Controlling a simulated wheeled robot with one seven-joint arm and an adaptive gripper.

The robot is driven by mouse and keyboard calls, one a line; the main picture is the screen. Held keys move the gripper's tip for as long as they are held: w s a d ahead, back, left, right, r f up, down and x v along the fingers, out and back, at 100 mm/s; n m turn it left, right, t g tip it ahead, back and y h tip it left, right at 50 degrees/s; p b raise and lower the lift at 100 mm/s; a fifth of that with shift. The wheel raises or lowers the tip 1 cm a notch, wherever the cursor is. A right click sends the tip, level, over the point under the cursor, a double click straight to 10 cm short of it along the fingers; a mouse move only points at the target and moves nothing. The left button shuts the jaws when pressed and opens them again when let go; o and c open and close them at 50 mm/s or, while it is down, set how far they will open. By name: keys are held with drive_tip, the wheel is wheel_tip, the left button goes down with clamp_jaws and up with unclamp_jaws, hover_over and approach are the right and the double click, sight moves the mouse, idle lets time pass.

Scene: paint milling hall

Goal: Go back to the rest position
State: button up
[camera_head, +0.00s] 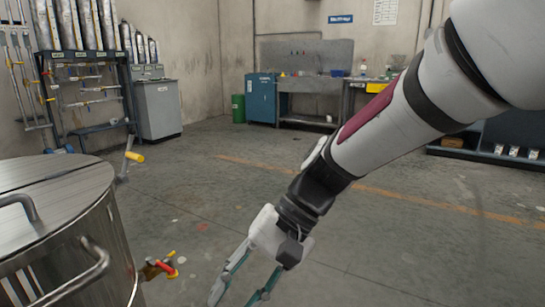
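My gripper (238,293) hangs at the bottom middle of the head view, pointing down and to the left. Its two fingers are spread apart and nothing shows between them, so it is open and looks empty. The tips are close to the lower picture edge. My white and grey arm with a dark red stripe comes in from the upper right and covers part of the floor and back wall. No rest position marker shows.
A steel vat (95,262) with a lid and handles stands close at the left. Its red-handled valve (162,267) sticks out toward my gripper. A tool rack (85,95), grey cabinet (160,108) and blue cabinet (262,98) stand farther back. The middle floor is clear.

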drive_tip(key=s+d+r+t+h+p, duration=0.15)
drive_tip(key=s+d+h, duration=0.25)
drive_tip(key=s+d, duration=0.65)
drive_tip(key=s+d+r+t+h+b, duration=0.1)
drive_tip(key=s+d+r+t+h, duration=0.15)
drive_tip(key=s+d, duration=0.85)
drive_tip(key=w+d+r+t+p, duration=0.1)
drive_tip(key=r+t+p, duration=0.1)
drive_tip(key=r+p, duration=1.4)
drive_tip(key=w+d+r+t+p, duration=0.1)
drive_tip(key=d+r+t+p, duration=0.1)
drive_tip(key=r+p, duration=1.3)
drive_tip(key=shift+w+r+h+p, duration=0.35)
drive_tip(key=shift+r+h+p, duration=0.1)
drive_tip(key=shift+r, duration=0.25)
